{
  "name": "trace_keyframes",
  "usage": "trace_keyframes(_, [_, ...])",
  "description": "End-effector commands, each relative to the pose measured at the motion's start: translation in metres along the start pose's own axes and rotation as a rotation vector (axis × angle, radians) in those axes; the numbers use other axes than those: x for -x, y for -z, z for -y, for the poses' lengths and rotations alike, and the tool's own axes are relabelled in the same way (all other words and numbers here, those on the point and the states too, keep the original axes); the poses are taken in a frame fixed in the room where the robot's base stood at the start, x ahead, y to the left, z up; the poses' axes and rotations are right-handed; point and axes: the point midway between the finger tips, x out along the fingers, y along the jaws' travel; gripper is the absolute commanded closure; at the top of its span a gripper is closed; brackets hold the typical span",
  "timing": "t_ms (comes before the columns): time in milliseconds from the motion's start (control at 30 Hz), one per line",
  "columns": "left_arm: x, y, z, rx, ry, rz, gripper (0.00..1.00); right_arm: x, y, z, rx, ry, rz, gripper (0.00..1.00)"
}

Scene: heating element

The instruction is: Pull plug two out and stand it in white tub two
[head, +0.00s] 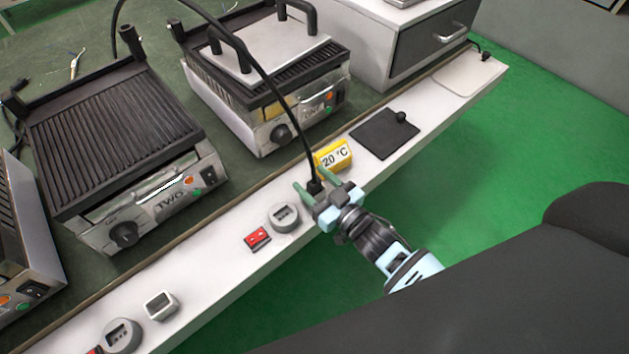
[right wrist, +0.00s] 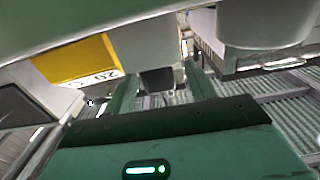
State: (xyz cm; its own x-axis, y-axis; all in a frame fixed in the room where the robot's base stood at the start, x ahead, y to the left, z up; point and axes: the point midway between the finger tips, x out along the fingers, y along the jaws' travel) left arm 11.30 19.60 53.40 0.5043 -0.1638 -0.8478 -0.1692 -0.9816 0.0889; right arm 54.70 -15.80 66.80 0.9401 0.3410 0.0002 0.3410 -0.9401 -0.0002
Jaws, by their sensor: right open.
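A black plug (head: 315,186) on a long black cable is upright at the front bench strip, in the head view. My right gripper (head: 320,190) is open, with its green fingers on either side of the plug. In the right wrist view the dark plug (right wrist: 157,80) shows between the open fingers (right wrist: 160,88). My gripper hides the plug's foot, so I cannot tell what it stands in. A round grey socket (head: 283,216) is just left of the plug, with nothing in it. A small white tub (head: 161,305) stands empty farther left. My left gripper is out of view.
The grill marked TWO (head: 120,135) and another grill (head: 265,70) stand behind the strip. A yellow 20 °C block (head: 333,155) is close behind my gripper. A red switch (head: 257,237), another round socket (head: 122,335) and a black plate (head: 380,135) are also on the strip.

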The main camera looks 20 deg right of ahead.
Motion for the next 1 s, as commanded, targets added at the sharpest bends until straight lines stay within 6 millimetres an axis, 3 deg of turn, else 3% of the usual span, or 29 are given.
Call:
trace_keyframes(100, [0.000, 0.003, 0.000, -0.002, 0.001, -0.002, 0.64, 0.001, 0.000, 0.000, 0.000, 0.000, 0.001, 0.45])
trace_keyframes(267, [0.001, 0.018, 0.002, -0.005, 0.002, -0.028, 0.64, 0.031, -0.001, 0.000, -0.001, 0.001, 0.003, 0.45])
trace_keyframes(600, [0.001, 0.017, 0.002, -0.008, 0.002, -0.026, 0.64, 0.074, 0.000, 0.000, -0.001, 0.000, 0.001, 0.45])
trace_keyframes(1000, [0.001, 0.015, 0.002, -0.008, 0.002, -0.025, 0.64, 0.078, 0.000, 0.000, 0.000, 0.000, -0.001, 0.45])
